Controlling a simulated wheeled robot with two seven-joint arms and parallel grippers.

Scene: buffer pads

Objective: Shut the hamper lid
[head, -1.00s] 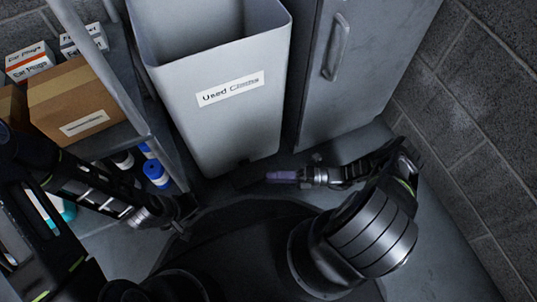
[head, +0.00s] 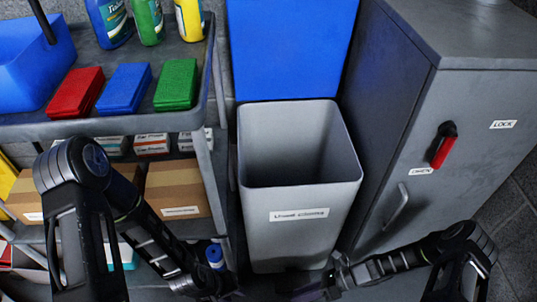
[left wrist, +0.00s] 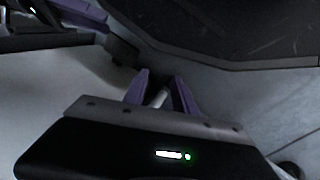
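The hamper is a tall grey bin (head: 300,235) with a white label, standing between the shelf and the cabinet. Its mouth is open. Its blue lid (head: 290,45) stands raised behind the mouth. My left gripper (head: 228,292) is low at the bottom of the head view, in front of the hamper and well below the rim. In the left wrist view my left gripper (left wrist: 160,78) shows two purple fingers apart, with nothing between them. My right gripper (head: 305,287) is low in front of the hamper's base, dark and indistinct; its purple fingertip part shows at the wrist view's upper left (left wrist: 82,14).
A shelf unit (head: 207,85) at the left holds bottles, red, blue and green packs, a blue bin (head: 35,60) and cardboard boxes. A grey cabinet (head: 420,140) with a red handle (head: 442,147) stands close to the hamper's right. The space above the hamper mouth is clear.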

